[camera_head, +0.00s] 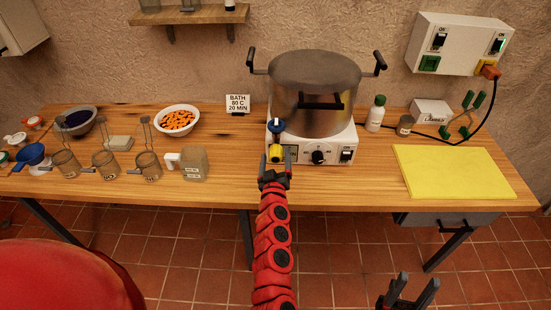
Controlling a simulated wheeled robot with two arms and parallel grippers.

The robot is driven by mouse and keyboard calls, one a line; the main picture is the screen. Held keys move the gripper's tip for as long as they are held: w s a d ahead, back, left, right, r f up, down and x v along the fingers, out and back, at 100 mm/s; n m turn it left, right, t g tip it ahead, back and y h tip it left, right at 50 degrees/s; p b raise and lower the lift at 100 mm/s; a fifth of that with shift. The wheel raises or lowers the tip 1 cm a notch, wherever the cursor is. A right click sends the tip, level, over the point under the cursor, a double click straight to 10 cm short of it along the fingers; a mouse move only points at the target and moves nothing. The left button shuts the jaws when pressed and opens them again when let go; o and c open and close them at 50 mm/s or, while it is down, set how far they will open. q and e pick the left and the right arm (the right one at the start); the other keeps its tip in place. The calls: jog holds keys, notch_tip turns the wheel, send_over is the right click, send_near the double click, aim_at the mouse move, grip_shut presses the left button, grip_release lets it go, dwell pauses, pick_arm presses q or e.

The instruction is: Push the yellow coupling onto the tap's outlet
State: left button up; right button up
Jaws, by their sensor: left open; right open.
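The yellow coupling (275,153) shows just below the blue-handled tap (276,126) on the front of the white heater base under the pot. It lines up with the tap's outlet; how far it is on the outlet I cannot tell. My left gripper (274,174), on the red arm, is open just in front of and below the coupling, its fingers pointing at it. Whether the fingers touch the coupling is too small to tell. My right gripper (414,291) is open and empty, low at the right in front of the table, over the floor.
A large lidded pot (315,85) stands on the white base (330,151). A yellow mat (452,172) lies at the right. Several jars with clips (107,163), a bowl of orange pieces (178,120) and a blue funnel (31,155) are at the left. A cord runs to the wall box (460,42).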

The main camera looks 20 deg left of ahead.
pick_arm(q)
jog(key=shift+s+d, duration=0.2)
jog(key=shift+s, duration=0.3)
jog(key=b+v, duration=0.3)
jog(key=v, duration=1.3)
jog(key=shift+s, duration=0.2)
jog(key=shift+r, duration=0.1)
